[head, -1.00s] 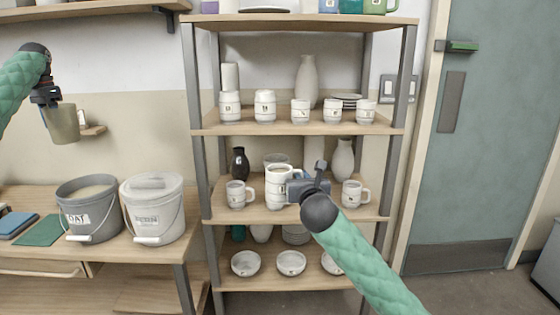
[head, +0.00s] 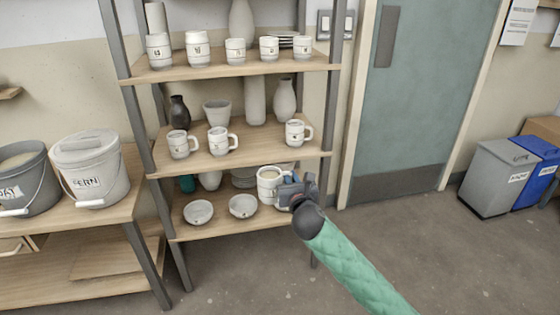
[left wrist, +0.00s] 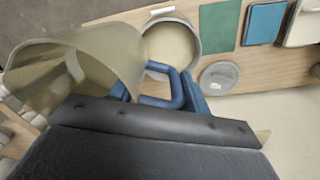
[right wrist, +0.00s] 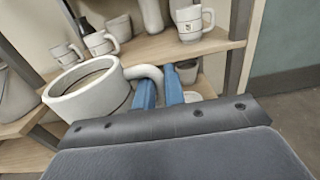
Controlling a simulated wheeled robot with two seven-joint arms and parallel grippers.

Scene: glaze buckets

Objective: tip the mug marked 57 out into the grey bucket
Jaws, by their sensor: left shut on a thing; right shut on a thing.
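A large white mug (head: 269,181) with a pale brown filling is held level by its handle in my right gripper (head: 292,192). It is in front of the lower shelf. In the right wrist view the mug (right wrist: 92,92) is left of the blue fingers, which close on its handle; I cannot read its marking. My left gripper (left wrist: 160,95) is shut on an olive cup (left wrist: 72,72), which shows only in the left wrist view. The grey bucket (head: 30,189) stands on the bench at the left with its top open and pale glaze inside; it also shows in the left wrist view (left wrist: 196,22).
A lidded pale bucket (head: 93,175) marked FERN stands right of the grey bucket. The shelf unit (head: 150,190) holds several mugs, cups, bowls and vases. A grey bin (head: 492,182) and a blue bin (head: 535,170) stand at the right. The floor before the door is clear.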

